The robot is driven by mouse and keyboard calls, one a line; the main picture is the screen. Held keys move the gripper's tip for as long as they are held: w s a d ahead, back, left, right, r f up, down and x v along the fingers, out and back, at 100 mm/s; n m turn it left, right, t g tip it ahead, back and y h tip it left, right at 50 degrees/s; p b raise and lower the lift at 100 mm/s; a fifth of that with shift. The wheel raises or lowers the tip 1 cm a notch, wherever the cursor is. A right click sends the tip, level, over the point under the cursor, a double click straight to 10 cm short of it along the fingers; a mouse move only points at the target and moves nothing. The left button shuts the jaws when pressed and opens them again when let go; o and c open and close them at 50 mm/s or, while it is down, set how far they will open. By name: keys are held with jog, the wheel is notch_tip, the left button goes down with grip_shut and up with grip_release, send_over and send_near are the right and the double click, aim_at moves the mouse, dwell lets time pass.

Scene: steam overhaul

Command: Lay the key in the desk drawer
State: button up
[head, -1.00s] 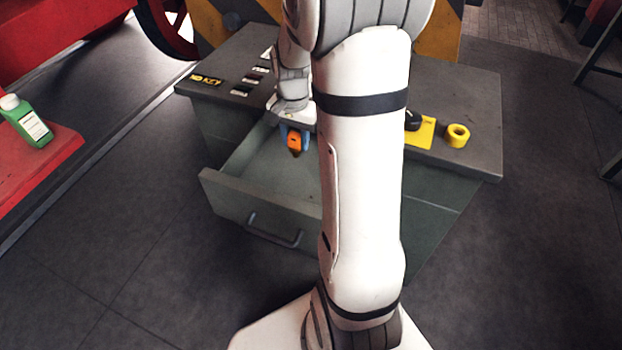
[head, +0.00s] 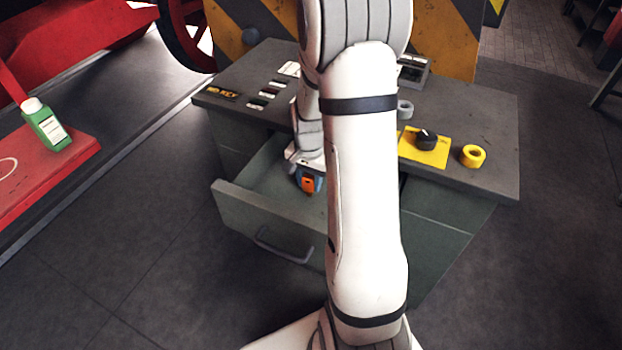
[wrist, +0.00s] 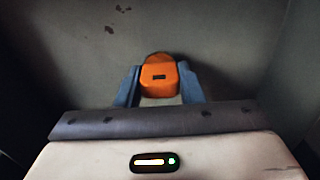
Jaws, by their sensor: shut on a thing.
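The desk drawer (head: 262,215) is pulled open, with its grey front and handle facing me. My gripper (head: 307,185) is down inside the drawer space and shut on the key, of which an orange block-shaped part (head: 308,184) shows. In the wrist view, the orange key part (wrist: 159,80) sits between the two blue-grey fingers of my gripper (wrist: 160,88), above the drawer's bare floor (wrist: 215,45). I cannot tell whether the key touches the floor. The rest of the key is hidden below the orange part.
The desk top (head: 470,110) holds a yellow plate with a black knob (head: 426,140), a yellow ring (head: 472,156), and several small labelled blocks at left. A green bottle (head: 46,125) stands on a red surface (head: 75,160) at left. My arm hides the drawer's right part.

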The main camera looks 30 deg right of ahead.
aim_at(309, 176)
jog(key=o, duration=1)
jog(key=shift+f, duration=0.1)
notch_tip(309, 176, up, 12)
jog(key=p, duration=0.1)
jog(key=s+a+r+n, duration=0.2)
jog(key=s+a+n, duration=0.1)
jog(key=s+a, duration=0.1)
jog(key=s+a+r+n+t, duration=0.1)
jog(key=s+a+r+n, duration=0.2)
jog(key=s, duration=0.4)
jog(key=s+a+r+n+t, duration=0.1)
jog(key=s+a+r+n, duration=0.1)
jog(key=s+a+n, duration=0.2)
jog(key=shift+s+a+r, duration=0.35)
jog(key=shift+s+a, duration=0.05)
jog(key=shift+s, duration=0.25)
